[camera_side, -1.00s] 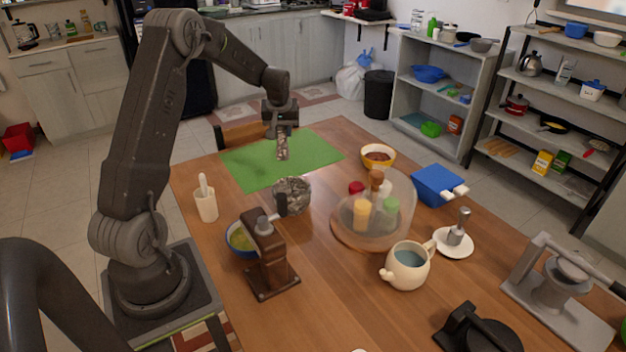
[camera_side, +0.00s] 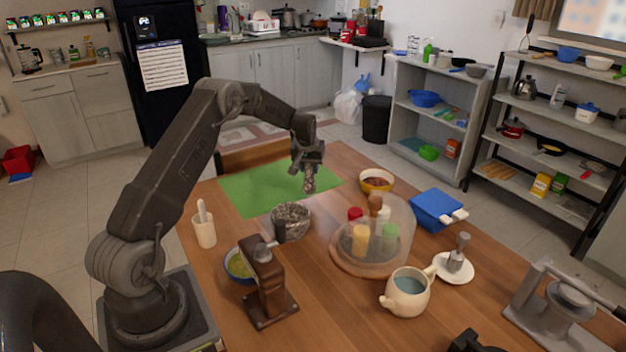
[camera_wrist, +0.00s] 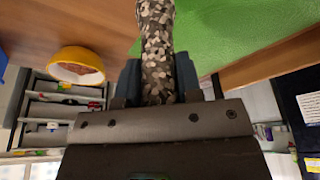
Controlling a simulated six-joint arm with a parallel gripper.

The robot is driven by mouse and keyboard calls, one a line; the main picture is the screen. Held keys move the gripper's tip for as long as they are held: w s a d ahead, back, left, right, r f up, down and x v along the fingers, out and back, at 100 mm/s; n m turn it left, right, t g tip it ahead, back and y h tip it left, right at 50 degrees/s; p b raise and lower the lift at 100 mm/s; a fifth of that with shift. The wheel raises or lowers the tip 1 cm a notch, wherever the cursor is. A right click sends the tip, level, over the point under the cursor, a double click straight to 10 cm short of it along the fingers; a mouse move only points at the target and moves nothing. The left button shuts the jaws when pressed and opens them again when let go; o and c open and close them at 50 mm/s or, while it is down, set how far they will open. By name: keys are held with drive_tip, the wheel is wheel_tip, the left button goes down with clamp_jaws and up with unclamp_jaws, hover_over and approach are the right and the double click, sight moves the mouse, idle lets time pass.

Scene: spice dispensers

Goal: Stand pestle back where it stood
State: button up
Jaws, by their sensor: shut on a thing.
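The pestle (camera_side: 309,181) is a speckled grey stone rod. My gripper (camera_side: 308,164) is shut on it and holds it roughly upright, its lower end pointing down over the right part of the green mat (camera_side: 245,193). Whether that end touches the mat, I cannot tell. In the wrist view the pestle (camera_wrist: 157,45) runs up from between the two fingers of my gripper (camera_wrist: 157,78). A speckled grey mortar (camera_side: 291,218) stands on the table near the mat's front edge, below my gripper in the picture. Its inside looks empty.
A yellow bowl (camera_side: 376,181) stands right of my gripper; it also shows in the wrist view (camera_wrist: 76,62). A clear-domed tray of spice bottles (camera_side: 375,268), a brown grinder (camera_side: 268,285) and a white cup with a stick (camera_side: 204,231) stand around the mortar. The mat's left part is clear.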

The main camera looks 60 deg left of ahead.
sight(313, 178)
drive_tip(key=shift+w+d+f, duration=0.3)
drive_tip(key=shift+w+f, duration=0.05)
drive_tip(key=shift+w, duration=0.15)
drive_tip(key=shift+f, duration=1.9)
drive_tip(key=shift+f, duration=0.15)
drive_tip(key=o, duration=0.9)
drive_tip(key=shift+f, duration=0.1)
drive_tip(key=shift+o, duration=0.2)
